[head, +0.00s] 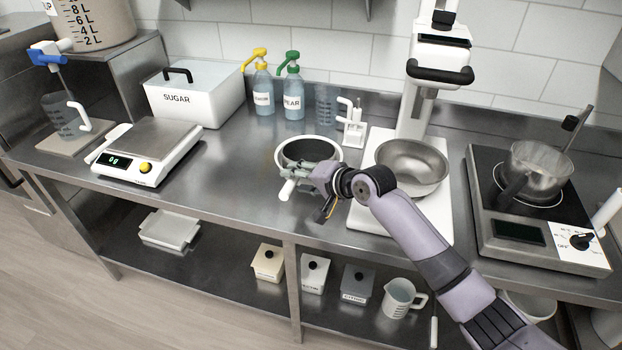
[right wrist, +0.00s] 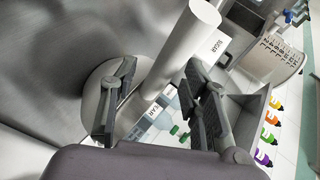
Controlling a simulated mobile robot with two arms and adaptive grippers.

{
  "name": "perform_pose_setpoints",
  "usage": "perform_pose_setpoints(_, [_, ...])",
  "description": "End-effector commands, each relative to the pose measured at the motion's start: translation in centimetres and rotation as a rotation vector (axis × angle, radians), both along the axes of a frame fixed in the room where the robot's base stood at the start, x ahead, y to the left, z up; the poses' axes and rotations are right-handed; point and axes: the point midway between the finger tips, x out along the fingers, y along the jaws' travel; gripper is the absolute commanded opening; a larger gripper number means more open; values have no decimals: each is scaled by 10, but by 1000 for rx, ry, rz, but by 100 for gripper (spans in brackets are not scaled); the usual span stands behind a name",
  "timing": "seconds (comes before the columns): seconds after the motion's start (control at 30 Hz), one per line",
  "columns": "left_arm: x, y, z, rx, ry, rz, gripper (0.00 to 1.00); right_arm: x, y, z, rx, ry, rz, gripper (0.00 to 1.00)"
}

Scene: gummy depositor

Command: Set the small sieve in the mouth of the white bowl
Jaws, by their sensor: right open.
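The white bowl (head: 279,152) stands on the steel counter, left of the mixer, in the head view. The small sieve (head: 308,150) shows as a dark round basket inside the bowl's rim. It looks set in the mouth, but I cannot tell whether it rests fully on the rim. Its white handle (head: 288,189) sticks out to the front left; it also shows in the right wrist view (right wrist: 185,42). My right gripper (head: 299,173) is at the bowl's near side. Its fingers stand apart on either side of the handle. My left gripper is not in view.
The mixer with its steel bowl (head: 412,168) stands just right. An induction hob with a clear pot (head: 540,165) is further right. A scale (head: 147,150), SUGAR box (head: 195,100) and two bottles (head: 293,95) stand left and behind. Counter between scale and bowl is clear.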

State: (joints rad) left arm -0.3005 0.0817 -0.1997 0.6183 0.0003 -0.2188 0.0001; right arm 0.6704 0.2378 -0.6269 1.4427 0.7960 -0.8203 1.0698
Motion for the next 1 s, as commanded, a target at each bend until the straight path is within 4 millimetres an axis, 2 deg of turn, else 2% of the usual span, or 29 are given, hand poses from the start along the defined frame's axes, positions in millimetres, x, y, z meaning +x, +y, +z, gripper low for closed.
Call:
perform_pose_setpoints(0.6, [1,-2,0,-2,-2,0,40,-63,-64,49,0,-3,-2,42])
perform_pose_setpoints(1.0, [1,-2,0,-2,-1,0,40,-72,-72,56,1,-3,-1,42])
